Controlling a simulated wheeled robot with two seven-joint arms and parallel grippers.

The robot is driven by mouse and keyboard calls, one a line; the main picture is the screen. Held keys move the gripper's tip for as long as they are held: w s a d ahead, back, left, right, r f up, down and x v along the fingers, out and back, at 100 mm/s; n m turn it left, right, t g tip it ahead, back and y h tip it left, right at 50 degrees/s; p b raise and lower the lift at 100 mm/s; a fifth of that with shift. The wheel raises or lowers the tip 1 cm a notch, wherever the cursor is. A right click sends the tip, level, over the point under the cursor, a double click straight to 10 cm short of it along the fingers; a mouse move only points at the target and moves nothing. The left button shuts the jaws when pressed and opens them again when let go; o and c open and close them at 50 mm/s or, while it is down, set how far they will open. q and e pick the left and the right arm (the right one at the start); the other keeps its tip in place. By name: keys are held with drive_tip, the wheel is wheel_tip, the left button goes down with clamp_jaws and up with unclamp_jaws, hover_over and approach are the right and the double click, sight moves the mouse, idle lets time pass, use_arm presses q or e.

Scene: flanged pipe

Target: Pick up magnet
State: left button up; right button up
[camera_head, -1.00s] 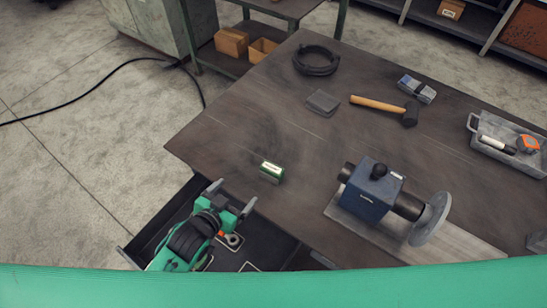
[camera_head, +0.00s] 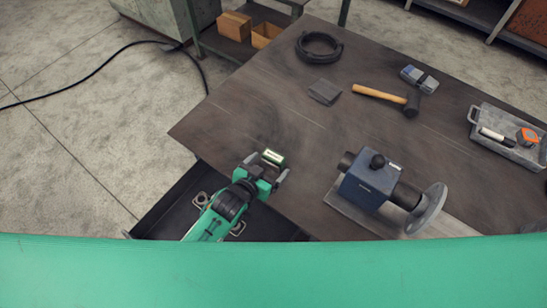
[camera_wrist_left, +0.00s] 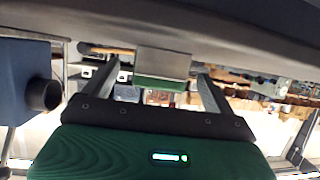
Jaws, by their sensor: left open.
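The magnet is a small block, green with a pale label and a metallic side, near the table's front left edge (camera_head: 273,157). In the left wrist view the magnet (camera_wrist_left: 163,64) shows as a grey metal block with a green strip, lying between my finger lines. My left gripper (camera_head: 266,166) is open, with one finger on each side of the magnet in the head view. In the left wrist view its two fingers (camera_wrist_left: 163,82) also stand apart on either side of the block. I cannot tell whether they touch it. My right gripper is not in view.
A blue vise-like device with a flanged disc (camera_head: 370,182) stands to the right. A hammer (camera_head: 388,98), a grey pad (camera_head: 325,92), a black cable coil (camera_head: 319,46) and a grey tray (camera_head: 508,137) lie farther back. An open drawer (camera_head: 165,217) is below the table's front edge.

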sight(270, 163)
use_arm(q)
drive_tip(key=p+x, duration=0.1)
drive_tip(key=x, duration=0.2)
drive_tip(key=shift+w+r, duration=0.1)
drive_tip(key=shift+w, duration=0.05)
drive_tip(key=shift+w+d+f, duration=0.2)
drive_tip(key=shift+w, duration=0.05)
drive_tip(key=shift+c, duration=0.7)
drive_tip(key=c, duration=1.2)
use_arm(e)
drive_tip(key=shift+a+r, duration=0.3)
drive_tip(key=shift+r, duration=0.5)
use_arm(q)
drive_tip(key=shift+r, duration=0.15)
